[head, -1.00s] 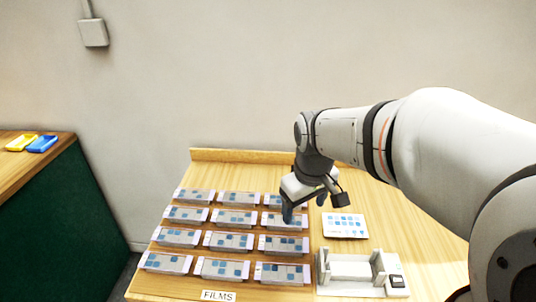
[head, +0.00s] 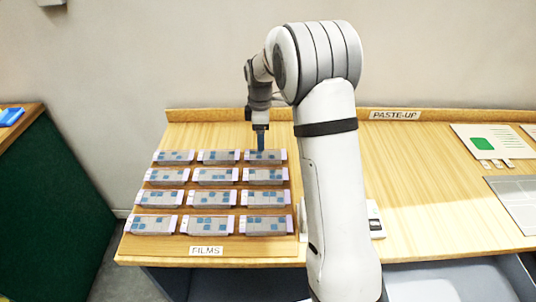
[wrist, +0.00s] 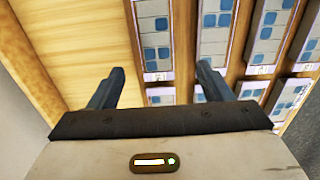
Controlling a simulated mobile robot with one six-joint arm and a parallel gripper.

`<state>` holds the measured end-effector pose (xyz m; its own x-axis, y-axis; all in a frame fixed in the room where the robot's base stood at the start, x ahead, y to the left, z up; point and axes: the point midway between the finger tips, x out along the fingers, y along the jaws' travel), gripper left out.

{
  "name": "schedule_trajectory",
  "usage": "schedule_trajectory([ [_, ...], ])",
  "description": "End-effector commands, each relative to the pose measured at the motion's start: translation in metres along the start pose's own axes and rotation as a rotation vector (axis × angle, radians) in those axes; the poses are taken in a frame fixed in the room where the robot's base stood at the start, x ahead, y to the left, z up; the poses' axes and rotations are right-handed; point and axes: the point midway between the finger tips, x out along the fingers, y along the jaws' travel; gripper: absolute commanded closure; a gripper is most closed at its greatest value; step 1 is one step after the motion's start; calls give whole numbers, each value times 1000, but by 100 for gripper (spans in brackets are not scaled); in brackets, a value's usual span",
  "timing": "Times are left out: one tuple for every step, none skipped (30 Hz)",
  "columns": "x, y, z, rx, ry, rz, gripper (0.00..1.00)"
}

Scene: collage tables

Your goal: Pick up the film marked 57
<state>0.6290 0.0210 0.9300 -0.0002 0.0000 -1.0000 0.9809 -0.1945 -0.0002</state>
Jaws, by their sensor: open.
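Several grey films with blue squares and pale lilac ends lie in rows on the wooden table (head: 420,200), behind the FILMS label (head: 206,251). Their marks are too small to read, so I cannot tell which is 57. My gripper (head: 260,150) points down at the far-right film (head: 274,160) of the back row and partly covers it. In the wrist view my gripper (wrist: 158,80) is open and empty. One film (wrist: 154,30) shows beyond the gap between the fingers, with a small unreadable tag at its near end. More films (wrist: 213,30) lie to its right.
My arm crosses the table and hides the area right of the films. A back ledge (head: 215,115) runs along the wall. The PASTE-UP label (head: 395,115) and a sheet with a green patch (head: 480,143) are at right. Table between arm and sheets is clear.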

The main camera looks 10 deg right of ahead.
Motion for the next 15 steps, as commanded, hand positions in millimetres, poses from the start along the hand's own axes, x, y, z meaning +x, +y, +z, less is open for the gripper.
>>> schedule_trajectory([
  [6, -1, 0, 0, -1, -3, 27],
  [10, -1, 0, 0, -1, -3, 27],
  [14, -1, 0, 0, -1, -3, 27],
  [18, -1, 0, 0, -1, -4, 27],
  [21, 0, 0, 1, -1, -3, 27],
  [25, 1, 0, 1, -1, -3, 27],
  [29, 1, 0, 1, -1, -3, 27],
  [34, 2, 0, 1, -1, -4, 27],
  [41, 3, 0, 1, -1, -4, 27],
  [45, 3, -1, 1, -1, -4, 27],
  [50, 4, -1, 1, -1, -4, 27],
  [56, 4, -1, 1, -1, -3, 27],
  [59, 4, -1, 1, -1, -3, 27],
  [62, 4, -1, 1, -1, -3, 27],
  [64, 4, -1, 1, 0, -1, 27],
])
